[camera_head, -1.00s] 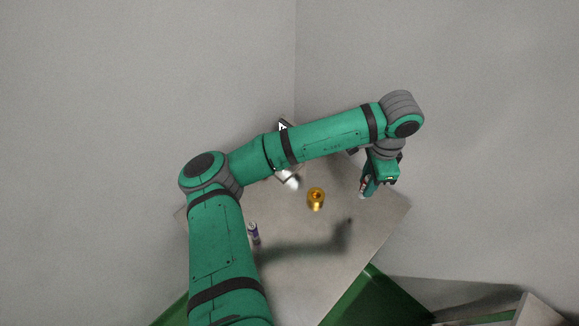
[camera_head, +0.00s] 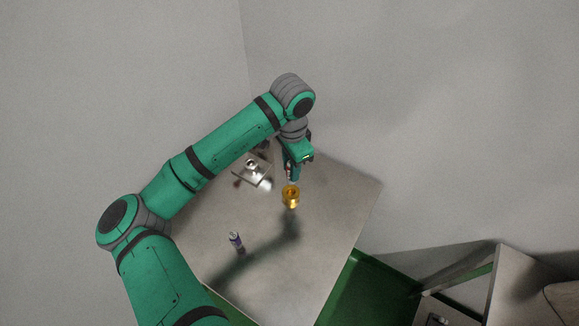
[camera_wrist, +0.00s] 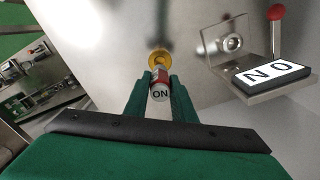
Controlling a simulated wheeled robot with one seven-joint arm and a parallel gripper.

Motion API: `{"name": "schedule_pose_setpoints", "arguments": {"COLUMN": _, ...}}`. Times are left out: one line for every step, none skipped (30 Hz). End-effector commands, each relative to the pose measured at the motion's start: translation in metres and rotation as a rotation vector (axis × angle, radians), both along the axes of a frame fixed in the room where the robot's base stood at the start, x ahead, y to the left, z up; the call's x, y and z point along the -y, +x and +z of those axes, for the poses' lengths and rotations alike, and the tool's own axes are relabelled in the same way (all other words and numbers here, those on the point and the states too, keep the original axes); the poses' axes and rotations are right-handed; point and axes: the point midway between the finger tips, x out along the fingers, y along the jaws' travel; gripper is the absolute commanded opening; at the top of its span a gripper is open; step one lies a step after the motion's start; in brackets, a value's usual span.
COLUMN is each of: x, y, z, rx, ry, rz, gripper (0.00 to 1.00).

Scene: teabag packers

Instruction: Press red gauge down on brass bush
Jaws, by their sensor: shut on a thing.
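My gripper (camera_wrist: 161,90) is shut on the red gauge (camera_wrist: 164,75), a short cylinder with a red band and a pale end marked "ON". The brass bush (camera_wrist: 159,58), a gold ring-shaped piece, shows just beyond the gauge in the wrist view. In the head view the bush (camera_head: 291,198) stands on the table, and my gripper (camera_head: 290,178) is just behind and above it in the picture. The gauge is mostly hidden by my fingers there. I cannot tell whether the gauge touches the bush.
A metal plate fixture (camera_head: 243,174) with a silver round part stands left of the bush. In the wrist view a black and white lettered block (camera_wrist: 272,75) and a red-knobbed lever (camera_wrist: 276,13) are at right. A small purple can (camera_head: 236,241) stands front left. The table's right side (camera_head: 345,205) is clear.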

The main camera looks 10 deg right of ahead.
Motion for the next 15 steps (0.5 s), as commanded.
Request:
{"name": "schedule_pose_setpoints", "arguments": {"x": 0.0, "y": 0.0, "z": 0.0, "rx": -0.001, "ry": -0.001, "rz": 0.0, "gripper": 0.01}}
{"name": "schedule_pose_setpoints", "arguments": {"x": 0.0, "y": 0.0, "z": 0.0, "rx": -0.001, "ry": -0.001, "rz": -0.001, "gripper": 0.01}}
{"name": "schedule_pose_setpoints", "arguments": {"x": 0.0, "y": 0.0, "z": 0.0, "rx": -0.001, "ry": -0.001, "rz": -0.001, "gripper": 0.01}}
{"name": "schedule_pose_setpoints", "arguments": {"x": 0.0, "y": 0.0, "z": -0.001, "rx": -0.001, "ry": 0.0, "rz": -0.001, "gripper": 0.01}}
{"name": "schedule_pose_setpoints", "arguments": {"x": 0.0, "y": 0.0, "z": -0.003, "rx": -0.001, "ry": 0.0, "rz": -0.001, "gripper": 0.01}}
{"name": "schedule_pose_setpoints", "arguments": {"x": -0.001, "y": 0.0, "z": -0.005, "rx": -0.001, "ry": 0.0, "rz": 0.0, "gripper": 0.01}}
{"name": "schedule_pose_setpoints", "arguments": {"x": -0.001, "y": 0.0, "z": -0.008, "rx": -0.002, "ry": -0.001, "rz": 0.0, "gripper": 0.01}}
{"name": "schedule_pose_setpoints", "arguments": {"x": -0.001, "y": 0.0, "z": -0.01, "rx": -0.002, "ry": -0.001, "rz": 0.001, "gripper": 0.01}}
{"name": "schedule_pose_setpoints", "arguments": {"x": -0.001, "y": 0.0, "z": -0.013, "rx": -0.002, "ry": -0.001, "rz": 0.001, "gripper": 0.01}}
{"name": "schedule_pose_setpoints", "arguments": {"x": -0.001, "y": 0.0, "z": -0.015, "rx": -0.002, "ry": -0.001, "rz": 0.002, "gripper": 0.01}}
{"name": "schedule_pose_setpoints", "arguments": {"x": -0.001, "y": 0.0, "z": -0.018, "rx": -0.001, "ry": -0.001, "rz": 0.003, "gripper": 0.01}}
{"name": "schedule_pose_setpoints", "arguments": {"x": -0.001, "y": 0.0, "z": -0.022, "rx": -0.002, "ry": -0.001, "rz": 0.003, "gripper": 0.01}}
{"name": "schedule_pose_setpoints", "arguments": {"x": -0.002, "y": 0.0, "z": -0.024, "rx": -0.003, "ry": -0.002, "rz": 0.004, "gripper": 0.01}}
{"name": "schedule_pose_setpoints", "arguments": {"x": -0.002, "y": 0.0, "z": -0.027, "rx": -0.002, "ry": -0.001, "rz": 0.004, "gripper": 0.01}}
{"name": "schedule_pose_setpoints", "arguments": {"x": -0.002, "y": 0.0, "z": -0.03, "rx": -0.002, "ry": -0.001, "rz": 0.004, "gripper": 0.01}}
